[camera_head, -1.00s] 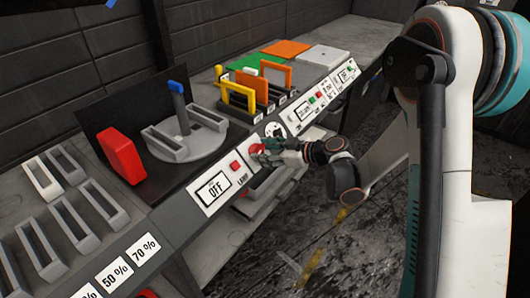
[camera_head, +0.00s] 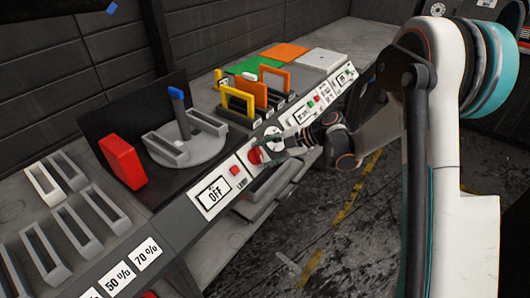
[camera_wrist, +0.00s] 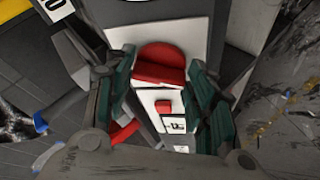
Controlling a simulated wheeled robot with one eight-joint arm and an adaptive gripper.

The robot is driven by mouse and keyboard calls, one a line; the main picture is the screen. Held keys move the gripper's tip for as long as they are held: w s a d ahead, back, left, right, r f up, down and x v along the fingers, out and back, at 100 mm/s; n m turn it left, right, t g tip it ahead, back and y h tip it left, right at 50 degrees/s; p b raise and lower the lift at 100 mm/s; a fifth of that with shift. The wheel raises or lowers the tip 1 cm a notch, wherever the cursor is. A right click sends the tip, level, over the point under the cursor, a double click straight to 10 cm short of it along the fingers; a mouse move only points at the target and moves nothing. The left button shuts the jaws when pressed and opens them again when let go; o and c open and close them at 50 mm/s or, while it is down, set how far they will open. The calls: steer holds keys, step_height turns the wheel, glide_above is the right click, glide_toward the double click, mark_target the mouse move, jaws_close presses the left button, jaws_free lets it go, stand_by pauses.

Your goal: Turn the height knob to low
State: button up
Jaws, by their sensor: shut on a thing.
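The red knob (camera_head: 255,156) is on the sloped front panel, right of the OFF display (camera_head: 213,193). The wrist view shows the knob (camera_wrist: 160,62) between my gripper's two green-padded fingers, on a white plate. My gripper (camera_head: 264,154) is shut on the knob from the front of the panel. In the wrist view my gripper (camera_wrist: 162,75) has one finger on each side of the knob. The knob's setting marks are hidden or too small to read.
A small red button (camera_head: 234,170) sits beside the OFF display. A white dial (camera_head: 272,132) is just beyond the knob. Framed tools (camera_head: 238,100), a turntable (camera_head: 187,150) and a red block (camera_head: 123,161) stand behind the panel. The floor in front is open.

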steer(key=shift+w+n+g+h+p, duration=0.1)
steer(key=shift+n+g+h+p, duration=0.25)
steer(key=shift+n, duration=0.95)
steer(key=o, duration=1.1)
steer(key=shift+c, duration=0.2)
steer(key=v, duration=1.2)
steer(key=shift+r, duration=0.15)
steer(key=shift+w+a, duration=0.1)
